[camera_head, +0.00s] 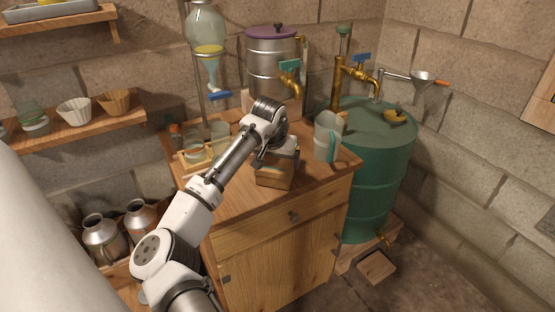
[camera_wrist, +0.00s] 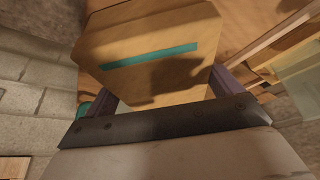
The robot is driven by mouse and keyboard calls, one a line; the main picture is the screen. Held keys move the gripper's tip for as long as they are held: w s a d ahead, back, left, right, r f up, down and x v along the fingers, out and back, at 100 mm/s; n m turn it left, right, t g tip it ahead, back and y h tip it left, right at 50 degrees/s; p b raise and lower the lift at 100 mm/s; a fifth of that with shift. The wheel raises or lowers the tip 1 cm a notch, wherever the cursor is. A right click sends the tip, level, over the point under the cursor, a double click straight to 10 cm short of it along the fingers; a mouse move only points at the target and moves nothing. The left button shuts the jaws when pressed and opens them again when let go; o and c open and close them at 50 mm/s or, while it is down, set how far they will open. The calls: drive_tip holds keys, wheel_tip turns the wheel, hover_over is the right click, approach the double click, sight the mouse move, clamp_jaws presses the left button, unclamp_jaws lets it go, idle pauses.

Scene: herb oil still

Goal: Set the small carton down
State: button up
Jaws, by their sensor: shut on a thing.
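The small carton (camera_head: 273,178) is a brown box at the front middle of the wooden cabinet top (camera_head: 235,204). In the wrist view the carton (camera_wrist: 150,52) shows a tan face with a teal stripe, between the two dark fingers. My gripper (camera_head: 279,158) is shut on the carton from above; it also shows in the wrist view (camera_wrist: 165,92). The carton's underside is hidden, so I cannot tell whether it touches the cabinet top or hangs just above it.
A pale jug (camera_head: 326,137) stands just right of the carton. Glass jars in a wooden rack (camera_head: 196,160) stand to the left. A steel urn with a purple lid (camera_head: 272,68) stands behind. A green drum (camera_head: 382,150) is to the right. The cabinet's front strip is clear.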

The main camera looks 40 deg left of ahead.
drive_tip(key=o, duration=0.9)
drive_tip(key=shift+f, duration=0.1)
